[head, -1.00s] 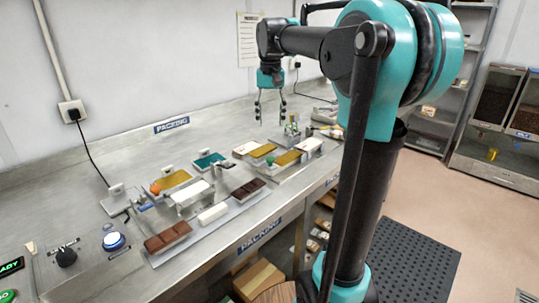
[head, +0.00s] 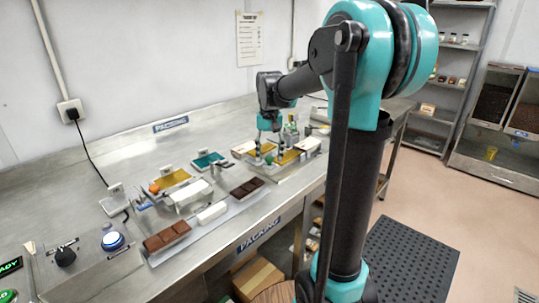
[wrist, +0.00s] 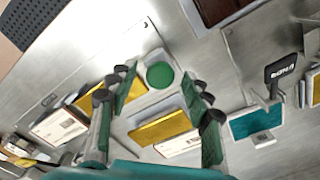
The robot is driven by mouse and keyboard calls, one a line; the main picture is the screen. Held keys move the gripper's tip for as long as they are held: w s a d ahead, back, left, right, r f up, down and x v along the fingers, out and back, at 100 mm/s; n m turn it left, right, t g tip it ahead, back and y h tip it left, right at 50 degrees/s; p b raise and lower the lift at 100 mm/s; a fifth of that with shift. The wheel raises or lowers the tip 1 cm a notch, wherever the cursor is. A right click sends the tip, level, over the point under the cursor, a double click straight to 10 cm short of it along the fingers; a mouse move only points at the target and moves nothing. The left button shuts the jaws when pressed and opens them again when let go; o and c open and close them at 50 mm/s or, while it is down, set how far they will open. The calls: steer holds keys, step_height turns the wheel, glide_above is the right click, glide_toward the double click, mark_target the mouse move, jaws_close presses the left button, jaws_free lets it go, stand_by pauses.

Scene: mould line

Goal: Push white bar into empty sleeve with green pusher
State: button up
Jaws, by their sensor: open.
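The green pusher shows as a round green knob (wrist: 160,75) between my open fingers in the wrist view. It is small and partly hidden behind the fingers in the head view. My gripper (head: 268,150) is open and points down over the pusher. Whether the fingers touch it is unclear. The white bar (head: 212,213) lies on the front strip of the bench between two brown bars. A white sleeve-like block (head: 188,194) stands behind it. I cannot tell whether it is the empty sleeve.
Dark brown bars (head: 167,238) (head: 247,188) flank the white bar. Yellow (head: 172,180) and teal (head: 208,160) trays stand behind. Beside the pusher are a yellow tray (wrist: 165,131) and printed white packs (wrist: 58,127). A control panel with a blue button (head: 113,241) is at left.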

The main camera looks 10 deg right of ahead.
jaws_close()
stand_by(0.3)
steer(key=w+d, duration=0.3)
steer(key=d, duration=0.1)
steer(key=w+d, duration=0.3)
steer(key=d, duration=0.1)
steer(key=w+d, duration=0.3)
steer(key=d, duration=0.1)
steer(key=shift+d, duration=0.1)
jaws_free()
steer(key=shift+d, duration=0.1)
steer(key=shift+r, duration=0.15)
